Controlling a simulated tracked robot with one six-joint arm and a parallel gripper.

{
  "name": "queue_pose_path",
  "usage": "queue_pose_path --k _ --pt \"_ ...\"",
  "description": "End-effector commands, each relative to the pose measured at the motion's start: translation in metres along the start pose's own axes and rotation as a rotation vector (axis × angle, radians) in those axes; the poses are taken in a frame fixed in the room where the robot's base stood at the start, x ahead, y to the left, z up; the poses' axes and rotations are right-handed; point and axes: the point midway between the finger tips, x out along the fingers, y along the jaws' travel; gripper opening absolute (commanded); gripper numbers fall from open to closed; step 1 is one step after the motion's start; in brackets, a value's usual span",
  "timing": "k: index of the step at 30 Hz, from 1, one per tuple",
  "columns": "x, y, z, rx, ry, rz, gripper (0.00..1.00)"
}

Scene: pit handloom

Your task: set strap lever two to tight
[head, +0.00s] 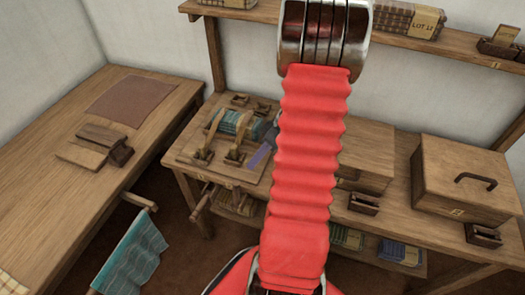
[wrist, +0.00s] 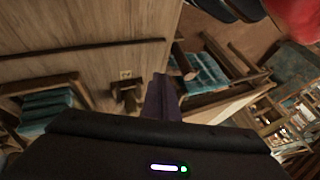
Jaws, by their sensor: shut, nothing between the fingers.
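In the head view, a wooden board (head: 190,147) on the back bench carries a teal cloth bundle (head: 231,122) under tan straps. Two small wooden strap levers stand at its front edge, a left one (head: 202,156) and a right one (head: 236,157). No readable number shows which is lever two, and their settings are unclear. My gripper's purple fingers (wrist: 162,98) are shut and empty in the wrist view. In the head view a purple finger part (head: 261,156) shows just right of the right lever, apart from it; my red arm hides the rest.
A lidded wooden box (head: 468,180) stands at the bench's right. Small wooden holders (head: 363,203) sit along its front. A side table (head: 75,195) at left has wooden blocks (head: 97,145) on it. A shelf (head: 465,49) crosses above the bench.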

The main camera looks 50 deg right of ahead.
Motion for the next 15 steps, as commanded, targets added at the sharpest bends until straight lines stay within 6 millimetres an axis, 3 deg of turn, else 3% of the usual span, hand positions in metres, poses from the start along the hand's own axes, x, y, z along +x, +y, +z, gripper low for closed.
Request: queue_pose_path --k 4,9,15 --pt "0.023 -0.003 0.0 0.001 -0.001 -0.003 0.0" --pt "0.033 -0.023 0.001 0.0 0.0 -0.001 0.0" --pt "0.039 -0.034 0.001 0.001 0.0 -0.001 0.0"
